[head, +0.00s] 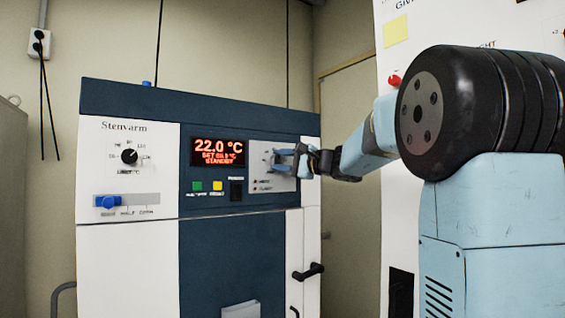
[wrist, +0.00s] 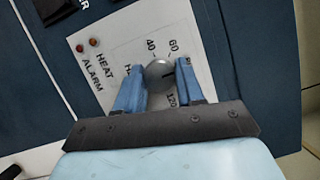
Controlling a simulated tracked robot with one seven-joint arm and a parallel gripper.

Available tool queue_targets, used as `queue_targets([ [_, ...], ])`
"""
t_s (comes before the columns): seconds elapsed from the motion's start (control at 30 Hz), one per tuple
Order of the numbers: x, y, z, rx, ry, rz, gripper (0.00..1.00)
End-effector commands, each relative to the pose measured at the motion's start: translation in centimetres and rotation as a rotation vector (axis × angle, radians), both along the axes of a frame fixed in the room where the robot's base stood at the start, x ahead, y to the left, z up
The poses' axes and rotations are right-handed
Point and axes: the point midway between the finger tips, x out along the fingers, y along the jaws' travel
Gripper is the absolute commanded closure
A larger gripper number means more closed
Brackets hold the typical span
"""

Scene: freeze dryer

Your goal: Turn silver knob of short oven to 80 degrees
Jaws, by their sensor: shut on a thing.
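The short oven (head: 240,265) stands in the head view, a white and dark blue cabinet. Its silver knob (wrist: 158,76) is round and sits on a pale dial plate in the wrist view. My gripper (wrist: 158,67) is shut on the knob, with one blue finger on each side. A dark mark on the knob points right, toward the right finger. The numbers 40, 60 and 120 are readable; another, near the right fingertip, is partly covered. In the head view my gripper (head: 285,160) hides most of the knob. The display (head: 218,151) reads 22.0 °C and STANDBY; its set line is blurred.
A black knob (head: 129,156) and a blue slider (head: 108,202) are on the left panel. Green and yellow buttons (head: 217,186) sit below the display. A dark door handle (head: 308,271) sticks out lower right. A tall white unit (head: 385,215) stands close on the right.

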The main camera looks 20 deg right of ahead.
Motion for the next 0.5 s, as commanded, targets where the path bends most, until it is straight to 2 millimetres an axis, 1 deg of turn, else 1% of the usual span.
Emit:
queue_targets([
  [0.03, 0.13, -0.32, -0.53, -0.002, 0.009, -0.006, 0.93],
  [0.3, 0.14, -0.3, -0.59, -0.003, 0.01, -0.006, 0.93],
  [0.33, 0.14, -0.3, -0.6, -0.003, 0.01, -0.006, 0.6],
  [0.5, 0.11, -0.18, -0.43, -0.002, 0.007, -0.004, 0.43],
])
